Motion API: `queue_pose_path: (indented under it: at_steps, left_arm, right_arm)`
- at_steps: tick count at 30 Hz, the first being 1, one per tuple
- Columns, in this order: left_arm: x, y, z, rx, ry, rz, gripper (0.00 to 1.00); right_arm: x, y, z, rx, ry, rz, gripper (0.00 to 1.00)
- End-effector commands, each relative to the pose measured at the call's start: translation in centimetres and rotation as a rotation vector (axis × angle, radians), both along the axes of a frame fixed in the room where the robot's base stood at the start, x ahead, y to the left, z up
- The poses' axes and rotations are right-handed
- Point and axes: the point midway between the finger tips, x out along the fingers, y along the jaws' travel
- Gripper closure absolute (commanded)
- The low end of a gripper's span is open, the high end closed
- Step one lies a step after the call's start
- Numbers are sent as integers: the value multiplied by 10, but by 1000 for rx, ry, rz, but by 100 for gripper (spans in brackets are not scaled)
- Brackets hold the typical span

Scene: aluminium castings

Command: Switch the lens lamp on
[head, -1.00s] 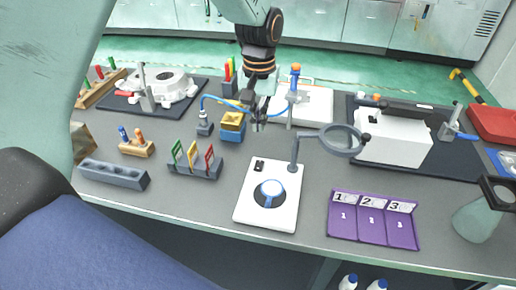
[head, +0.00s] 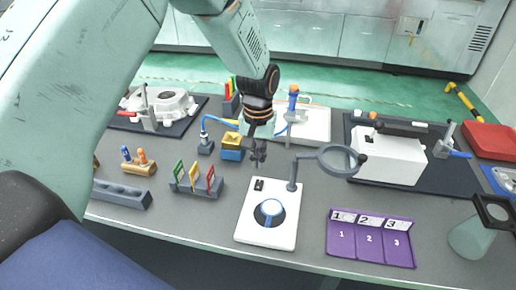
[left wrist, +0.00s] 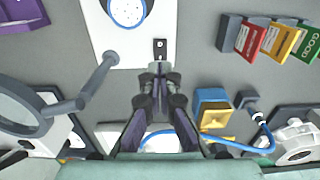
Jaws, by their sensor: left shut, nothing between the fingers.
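The lens lamp has a white base plate (head: 257,232) on the grey table, a round blue-and-white disc (head: 269,212) on it, and a dark switch (head: 259,184) near its far left corner. A grey arm carries the round lens (head: 338,160) off to the right. My left gripper (head: 258,153) is shut and empty, pointing down above the table just beyond the plate's far edge. In the left wrist view the shut fingertips (left wrist: 158,70) appear just below the switch (left wrist: 160,48); whether they touch it cannot be told. My right gripper is not seen.
A rack of coloured tags (head: 197,182) is left of the plate. A purple numbered tray (head: 370,238) lies to the right, a white box (head: 388,155) behind it.

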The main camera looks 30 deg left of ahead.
Motion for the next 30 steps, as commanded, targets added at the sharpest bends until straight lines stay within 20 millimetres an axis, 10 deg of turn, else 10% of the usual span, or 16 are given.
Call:
queue_pose_path:
  at_steps: [12,30]
  left_arm:
    - [-1,0,-69,0,2,-1,100]
    - [-2,-1,-85,1,1,-1,100]
  right_arm:
    - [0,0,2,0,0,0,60]
    - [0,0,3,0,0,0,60]
